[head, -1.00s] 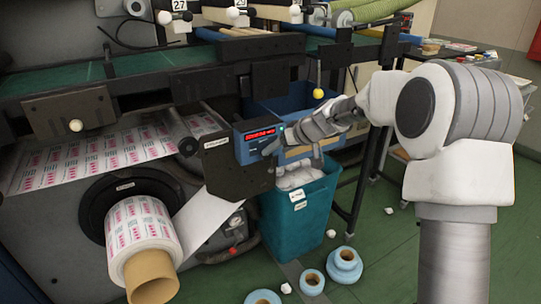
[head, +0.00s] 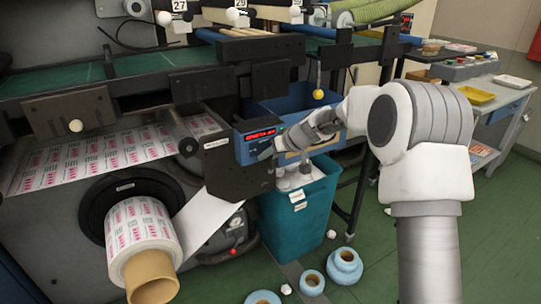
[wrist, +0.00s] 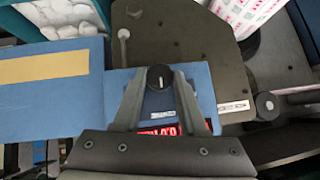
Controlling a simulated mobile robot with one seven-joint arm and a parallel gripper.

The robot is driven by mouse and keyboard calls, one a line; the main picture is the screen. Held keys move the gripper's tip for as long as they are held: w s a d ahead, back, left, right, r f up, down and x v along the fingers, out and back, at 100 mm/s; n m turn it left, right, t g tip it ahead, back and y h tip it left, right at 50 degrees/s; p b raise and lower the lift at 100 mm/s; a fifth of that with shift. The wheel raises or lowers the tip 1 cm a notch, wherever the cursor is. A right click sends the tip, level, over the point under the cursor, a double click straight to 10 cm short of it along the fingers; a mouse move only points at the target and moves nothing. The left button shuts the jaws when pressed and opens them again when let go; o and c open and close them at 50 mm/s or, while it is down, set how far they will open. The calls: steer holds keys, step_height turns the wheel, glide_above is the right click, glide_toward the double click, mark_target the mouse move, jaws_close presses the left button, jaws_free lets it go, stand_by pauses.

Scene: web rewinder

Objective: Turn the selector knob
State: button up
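The selector knob (wrist: 159,78) is round and black with a pale pointer line, set on a blue control panel (wrist: 205,92). My gripper (wrist: 159,75) reaches over the panel in the wrist view, with one fingertip on each side of the knob. The fingers are apart and a narrow gap seems to show beside the knob; firm contact cannot be told. In the head view my gripper (head: 268,152) is at the blue panel (head: 243,148), below and right of its red display (head: 261,135), and the knob is hidden.
A dark side plate (head: 225,165) adjoins the panel on the left. A teal bin (head: 300,215) of white scraps stands below. A printed paper roll (head: 140,228) is at lower left. Blue rolls (head: 344,265) lie on the green floor. A bench (head: 500,95) stands at right.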

jaws_close()
steer(key=shift+d+f+m+g+y+b, duration=0.25)
steer(key=shift+y+b, duration=0.25)
steer(key=shift+b, duration=0.4)
steer(key=shift+w+d+f+m+g+y+b, duration=0.1)
steer(key=shift+m+g+y+b, duration=0.65)
steer(key=shift+y, duration=0.55)
steer(key=shift+w+d+m+g+y+b, duration=0.1)
steer(key=shift+m+g+y+b, duration=0.4)
steer(key=shift+m+y+b, duration=0.6)
steer(key=shift+p, duration=0.3)
